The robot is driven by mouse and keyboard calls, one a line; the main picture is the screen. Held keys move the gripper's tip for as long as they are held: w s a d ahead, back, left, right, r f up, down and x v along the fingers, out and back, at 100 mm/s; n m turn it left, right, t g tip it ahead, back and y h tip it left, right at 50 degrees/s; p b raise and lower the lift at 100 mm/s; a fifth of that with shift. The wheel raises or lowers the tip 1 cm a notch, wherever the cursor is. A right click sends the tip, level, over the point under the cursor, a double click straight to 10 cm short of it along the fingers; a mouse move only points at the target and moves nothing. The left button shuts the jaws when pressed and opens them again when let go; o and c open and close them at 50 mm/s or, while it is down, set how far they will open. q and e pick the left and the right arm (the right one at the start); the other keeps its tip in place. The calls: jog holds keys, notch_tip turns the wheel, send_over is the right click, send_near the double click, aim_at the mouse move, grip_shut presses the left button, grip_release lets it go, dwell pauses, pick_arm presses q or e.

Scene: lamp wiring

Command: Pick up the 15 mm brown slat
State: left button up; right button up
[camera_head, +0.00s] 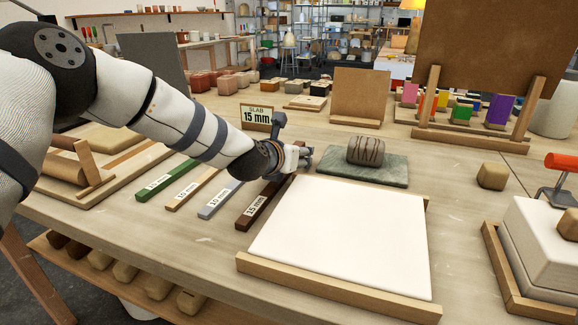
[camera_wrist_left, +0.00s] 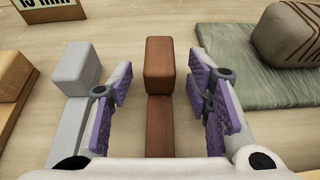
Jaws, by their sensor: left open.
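The brown slat (camera_head: 256,208), labelled 15 mm, lies on the table just left of the white slab in the head view. In the left wrist view the brown slat (camera_wrist_left: 159,120) runs up the middle, with a raised block at its far end. My left gripper (camera_head: 304,158) is over the far end of the slat. In the left wrist view its two purple-padded fingers (camera_wrist_left: 162,100) stand open on either side of the slat, with gaps on both sides. Its grip is empty. My right gripper is not in view.
A grey slat (camera_head: 219,199) lies close to the left, then a tan slat (camera_head: 192,190) and a green slat (camera_head: 167,181). The white slab (camera_head: 343,235) in its wooden frame is close on the right. A green stone board (camera_head: 375,175) carries a striped clay lump (camera_head: 366,150).

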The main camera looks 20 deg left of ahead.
pick_arm(q)
jog(key=shift+r, duration=0.1)
grip_shut()
